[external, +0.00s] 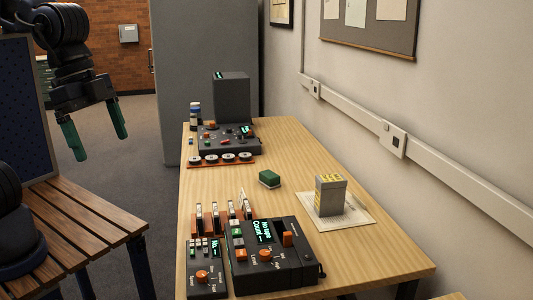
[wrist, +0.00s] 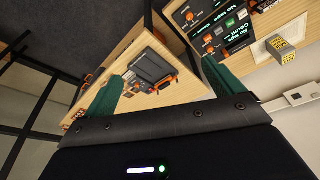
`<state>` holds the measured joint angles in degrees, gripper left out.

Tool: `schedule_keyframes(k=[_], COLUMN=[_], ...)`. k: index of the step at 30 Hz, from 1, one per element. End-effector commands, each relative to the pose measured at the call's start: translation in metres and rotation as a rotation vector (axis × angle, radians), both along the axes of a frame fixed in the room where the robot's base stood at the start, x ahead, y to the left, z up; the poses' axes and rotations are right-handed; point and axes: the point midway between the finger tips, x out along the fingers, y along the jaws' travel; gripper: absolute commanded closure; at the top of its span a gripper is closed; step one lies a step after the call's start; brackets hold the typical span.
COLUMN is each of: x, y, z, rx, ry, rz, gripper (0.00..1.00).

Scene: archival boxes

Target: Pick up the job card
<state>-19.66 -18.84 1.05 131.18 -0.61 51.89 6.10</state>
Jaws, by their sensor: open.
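No object is clearly readable as the job card. In the external view, several upright pale cards or slips (external: 231,209) stand in an orange rack behind the front device, and a pale flat sheet (external: 360,218) lies under a grey box with a yellow-patterned top (external: 331,195). I cannot tell whether either is the job card. My gripper (external: 96,138) hangs open and empty at the upper left, with green fingers pointing down, left of the table and well away from it. In the wrist view my gripper (wrist: 161,88) is also open, with nothing between its fingers.
A long wooden table (external: 292,160) runs along the wall. It carries a front control box (external: 270,270), a green block (external: 269,179) and a rear device (external: 228,137) with a dark box. A slatted bench (external: 85,225) stands at left. The floor between is open.

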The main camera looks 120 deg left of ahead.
Motion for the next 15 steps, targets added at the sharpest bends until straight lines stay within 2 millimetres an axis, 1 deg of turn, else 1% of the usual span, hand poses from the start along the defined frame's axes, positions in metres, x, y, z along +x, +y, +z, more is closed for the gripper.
schedule_keyframes(k=[1, 7, 11, 15], x=[0.008, 0.035, 0.047, 0.054], y=[0.017, 0.081, 0.126, 0.178], z=[-0.005, -0.021, -0.037, -0.056], rx=[-0.004, -0.015, -0.023, -0.034], ry=[0.013, 0.049, 0.072, 0.096], rz=[0.025, 0.103, 0.153, 0.208], gripper=[0.07, 0.07, 0.07, 0.07])
